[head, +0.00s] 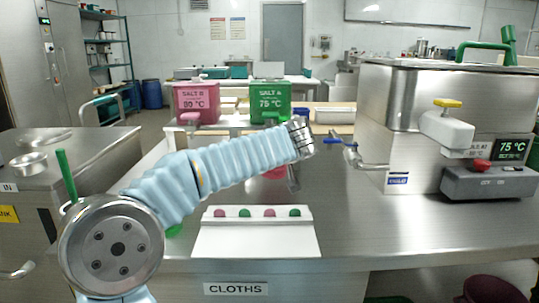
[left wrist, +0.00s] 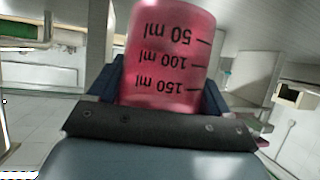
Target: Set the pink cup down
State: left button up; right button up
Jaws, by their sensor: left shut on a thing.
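The pink cup (left wrist: 168,55) fills the middle of the left wrist view, with black marks reading 50, 100 and 150 ml upside down. My left gripper (left wrist: 163,92) is shut on it, with a dark blue finger on each side. In the head view my left arm reaches across the bench to the wrist. A small pink patch (head: 275,173) shows below the forearm and seems to be part of the cup; the arm hides the rest. I cannot tell whether the cup touches the bench. My right gripper is in neither view.
A white rack (head: 255,240) with pink and green knobs lies at the front of the steel bench (head: 370,235). Pink salt B (head: 197,100) and green salt A (head: 270,97) dispensers stand behind the arm. Bench between rack and mill is clear.

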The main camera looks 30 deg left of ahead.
pick_arm(q)
jog(key=x, duration=0.3)
jog(key=shift+w+a+f, duration=0.1)
jog(key=shift+a+f, duration=0.1)
jog(key=shift+f, duration=0.3)
jog(key=shift+w+f, duration=0.1)
jog(key=shift+f, duration=0.15)
jog(key=o, duration=1)
jog(key=shift+r, duration=0.25)
jog(key=shift+s+d, duration=0.25)
jog(key=shift+s, duration=0.05)
jog(key=b+v, duration=0.1)
jog(key=v, duration=1)
jog(key=shift+d+r, duration=0.1)
jog(key=shift+r, duration=0.05)
